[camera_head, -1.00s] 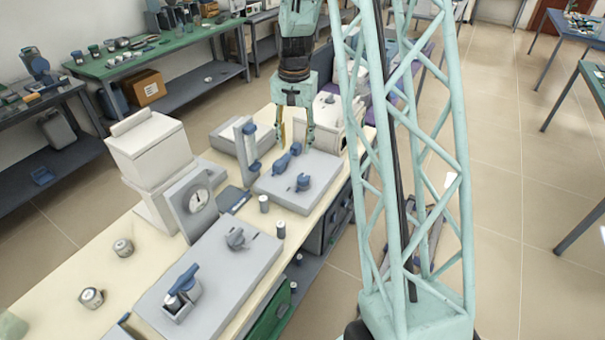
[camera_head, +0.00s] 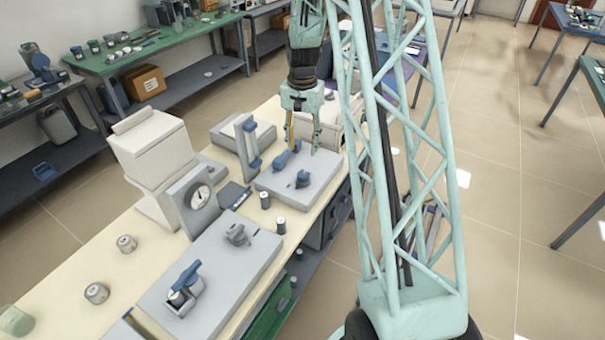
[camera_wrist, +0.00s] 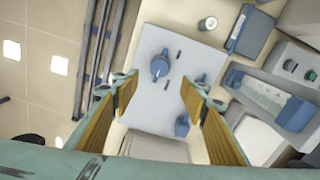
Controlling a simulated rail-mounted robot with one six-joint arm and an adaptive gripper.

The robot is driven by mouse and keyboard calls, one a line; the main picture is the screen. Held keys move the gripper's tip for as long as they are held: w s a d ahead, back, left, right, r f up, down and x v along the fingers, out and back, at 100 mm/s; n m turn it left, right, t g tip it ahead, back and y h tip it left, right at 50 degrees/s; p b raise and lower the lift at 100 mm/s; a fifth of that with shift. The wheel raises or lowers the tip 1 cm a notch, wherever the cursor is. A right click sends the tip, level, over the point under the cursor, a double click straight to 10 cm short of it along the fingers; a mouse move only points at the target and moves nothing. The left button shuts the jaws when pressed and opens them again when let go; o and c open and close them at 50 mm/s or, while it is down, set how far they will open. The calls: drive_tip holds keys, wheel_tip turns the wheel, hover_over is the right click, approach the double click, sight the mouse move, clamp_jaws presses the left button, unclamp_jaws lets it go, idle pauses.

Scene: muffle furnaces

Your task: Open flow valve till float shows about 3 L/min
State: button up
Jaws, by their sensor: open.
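I cannot tell which is the flow valve. An upright flow meter (camera_head: 244,139) stands left of the plate; its float is too small to read. My gripper (camera_head: 302,146) is open and empty above the far part of the plate, pointing down. In the wrist view, the knob (camera_wrist: 160,67) shows beyond the open fingers (camera_wrist: 160,88), and the other valve (camera_wrist: 182,126) is by the right finger, partly hidden.
A round dial gauge (camera_head: 200,197) and a white furnace (camera_head: 152,148) stand to the left. A nearer plate (camera_head: 220,275) holds another knob and a blue lever. Small cylinders (camera_head: 280,225) stand near the bench's front edge.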

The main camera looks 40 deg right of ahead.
sight(302, 175)
drive_tip(key=shift+f, duration=0.15)
drive_tip(key=shift+f, duration=6.7)
drive_tip(key=c, duration=0.8)
